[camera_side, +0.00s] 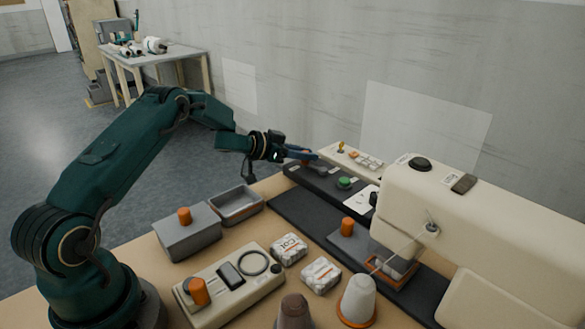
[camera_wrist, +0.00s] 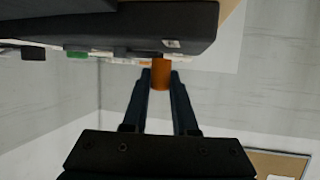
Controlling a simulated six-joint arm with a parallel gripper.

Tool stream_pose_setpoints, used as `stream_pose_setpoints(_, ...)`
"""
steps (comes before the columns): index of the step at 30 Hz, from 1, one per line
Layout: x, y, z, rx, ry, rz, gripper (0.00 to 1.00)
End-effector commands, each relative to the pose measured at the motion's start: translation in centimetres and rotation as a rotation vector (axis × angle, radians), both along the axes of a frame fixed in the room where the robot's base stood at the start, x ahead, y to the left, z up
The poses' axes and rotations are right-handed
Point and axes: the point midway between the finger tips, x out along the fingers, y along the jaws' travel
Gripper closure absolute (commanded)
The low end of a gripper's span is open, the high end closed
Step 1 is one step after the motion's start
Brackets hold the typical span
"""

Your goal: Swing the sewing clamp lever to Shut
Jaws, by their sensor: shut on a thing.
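My gripper (camera_side: 303,154) is at the far left end of a long dark control panel (camera_side: 321,181) in the side view. In the wrist view its fingers (camera_wrist: 160,74) are closed on an orange handle (camera_wrist: 161,75), which appears to be the clamp lever's grip. The handle's lower end shows between the fingertips, close to the dark panel (camera_wrist: 120,30). The lever's pivot and any Shut marking cannot be made out. In the side view the fingers mostly hide the handle.
A green button (camera_side: 345,183) sits on the panel. A cream sewing machine (camera_side: 465,215) stands at right. A lidded grey box (camera_side: 187,238), open grey tray (camera_side: 236,204), cream device (camera_side: 228,290), two wrapped packs (camera_side: 289,250) and thread cones (camera_side: 357,300) crowd the table in front.

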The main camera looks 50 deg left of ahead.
Motion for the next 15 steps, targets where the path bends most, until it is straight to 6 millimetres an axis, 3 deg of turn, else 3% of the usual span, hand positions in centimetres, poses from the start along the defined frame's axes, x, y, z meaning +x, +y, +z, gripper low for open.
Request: stream_pose_setpoints(15, 0.98, 0.22, 0.08, 0.001, -0.004, -0.169, 1.0)
